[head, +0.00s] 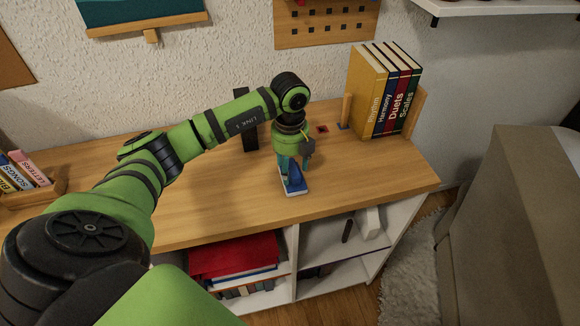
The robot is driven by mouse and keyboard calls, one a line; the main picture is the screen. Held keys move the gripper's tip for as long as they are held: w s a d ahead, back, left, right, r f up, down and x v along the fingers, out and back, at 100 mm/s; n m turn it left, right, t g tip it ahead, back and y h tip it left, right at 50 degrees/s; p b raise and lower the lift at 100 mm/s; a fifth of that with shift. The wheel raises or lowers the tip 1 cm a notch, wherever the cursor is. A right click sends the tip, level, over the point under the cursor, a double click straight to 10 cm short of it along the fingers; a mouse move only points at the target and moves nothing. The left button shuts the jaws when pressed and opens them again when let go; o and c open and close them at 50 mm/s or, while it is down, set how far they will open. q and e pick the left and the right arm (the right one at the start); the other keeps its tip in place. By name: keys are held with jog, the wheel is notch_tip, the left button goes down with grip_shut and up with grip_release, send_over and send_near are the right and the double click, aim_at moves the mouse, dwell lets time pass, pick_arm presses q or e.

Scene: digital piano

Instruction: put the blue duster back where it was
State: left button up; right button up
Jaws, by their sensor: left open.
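The blue duster (295,184), blue with a pale edge along its base, is on the wooden desk top (375,180), near the front edge and right of the middle. My left gripper (291,172) points down right over it, with its fingers at the duster's upper part. The fingers are open; whether they touch the duster is too small to tell. The gripper and wrist hide the duster's back part. My right gripper is out of view.
Several upright books (366,95) stand at the back right between wooden ends. A small dark red square (322,129) lies left of them. A black upright piece (248,137) is behind my arm. A book box (40,185) sits at far left. The desk's right front is clear.

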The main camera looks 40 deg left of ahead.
aim_at(290, 167)
pick_arm(q)
notch_tip(290, 167, up, 11)
jog(key=b, duration=0.2)
jog(key=shift+r, duration=0.2)
